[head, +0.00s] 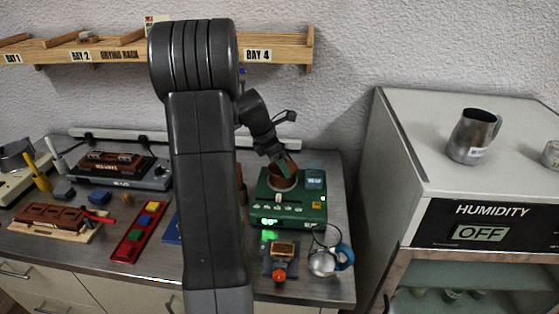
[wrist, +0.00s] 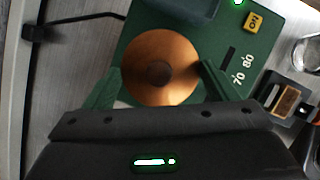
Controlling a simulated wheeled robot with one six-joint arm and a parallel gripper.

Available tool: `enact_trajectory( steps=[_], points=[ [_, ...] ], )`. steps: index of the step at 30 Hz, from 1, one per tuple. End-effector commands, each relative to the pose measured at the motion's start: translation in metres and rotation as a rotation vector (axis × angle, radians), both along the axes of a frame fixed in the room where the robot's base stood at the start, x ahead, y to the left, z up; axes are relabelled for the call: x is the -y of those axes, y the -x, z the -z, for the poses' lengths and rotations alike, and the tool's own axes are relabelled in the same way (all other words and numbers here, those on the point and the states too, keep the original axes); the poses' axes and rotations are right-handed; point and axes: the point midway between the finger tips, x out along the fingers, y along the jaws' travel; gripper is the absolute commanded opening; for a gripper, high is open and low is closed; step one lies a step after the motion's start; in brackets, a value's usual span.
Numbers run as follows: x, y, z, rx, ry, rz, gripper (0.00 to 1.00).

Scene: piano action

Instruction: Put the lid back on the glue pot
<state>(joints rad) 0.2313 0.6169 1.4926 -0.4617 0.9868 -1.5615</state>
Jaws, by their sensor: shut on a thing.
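The glue pot (head: 283,183) is a copper-brown round vessel standing in the green heater unit (head: 290,212), right of the middle in the head view. My gripper (head: 285,168) is directly over it, tilted down. The lid hides the pot's mouth in that view. I cannot tell whether the lid touches the pot's rim.
A blue-grey block (head: 315,179) sits on the heater right beside the pot. A glass jug with a blue handle (head: 325,257) and a small dark stand (head: 282,256) are in front. The drying rack (head: 275,44) is on the wall above. My arm hides the bench's middle.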

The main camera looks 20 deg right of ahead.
Motion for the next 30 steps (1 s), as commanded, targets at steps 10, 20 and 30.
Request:
enact_trajectory(
  steps=[10,20,30],
  points=[
    [0.0,-0.0001,0.0001,0.001,0.0,0.0,0.57],
    [0.0,-0.0002,0.0001,0.001,0.0,0.0,1.0],
    [0.0,-0.0002,-0.0061,0.001,0.0,0.0,1.0]
  ],
)
